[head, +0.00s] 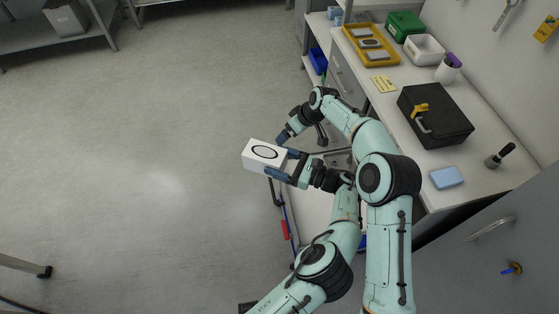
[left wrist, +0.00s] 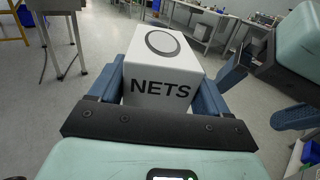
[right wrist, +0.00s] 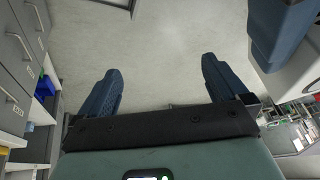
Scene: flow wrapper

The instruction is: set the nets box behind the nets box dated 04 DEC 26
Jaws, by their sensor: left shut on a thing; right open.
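A white nets box (head: 257,164) with a black oval ring on top is held above the floor, clear of the counter. My left gripper (head: 282,163) is shut on it. In the left wrist view the box (left wrist: 163,88) sits between both fingers, with "NETS" on the face toward me. My right gripper (right wrist: 160,85) is open and empty, close beside the held box; the right wrist view shows a white face of that box at its right edge. I cannot make out a date on the held box, and I see no box dated 04 DEC 26.
The counter at right holds a yellow tray (head: 359,47), a green box (head: 404,25), a white bin (head: 425,49), a black case (head: 446,128) and a light blue block (head: 446,178). A pale surface (head: 313,213) lies partly hidden under my arms. The floor (head: 140,140) at left is clear.

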